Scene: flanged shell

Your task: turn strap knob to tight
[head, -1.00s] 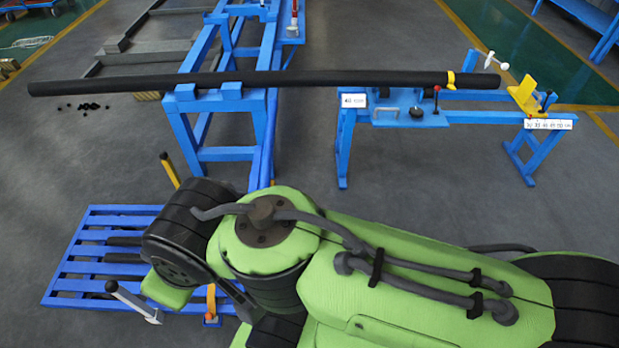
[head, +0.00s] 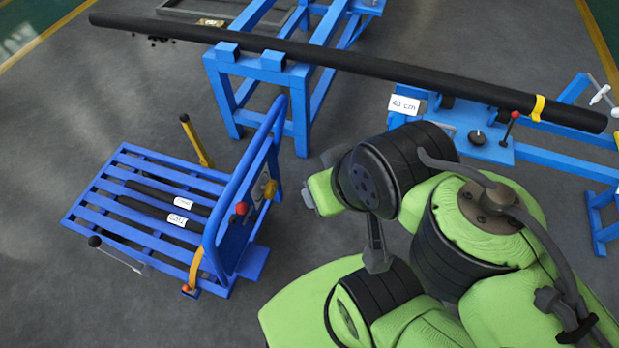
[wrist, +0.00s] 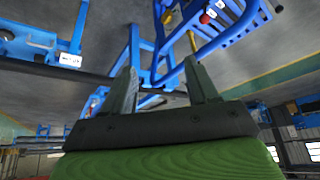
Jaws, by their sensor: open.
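A yellow knob (head: 270,188) sits on the upright end panel of the blue cart (head: 150,148), beside a red ball handle (head: 241,208). An orange strap (head: 196,268) runs down the cart's near corner; I cannot tell for sure which knob works it. In the wrist view the yellow knob (wrist: 167,17) and the red ball (wrist: 205,17) show at the top, beyond the fingers. My gripper (wrist: 160,82) is open and empty. In the head view my gripper (head: 307,200) hangs right of the end panel, apart from it.
A long black pipe (head: 330,58) lies across the blue stand (head: 262,75) and the bench at right. Black bars with white labels (head: 180,210) lie on the cart. A yellow-handled post (head: 196,140) stands behind it. Grey floor left of the cart is clear.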

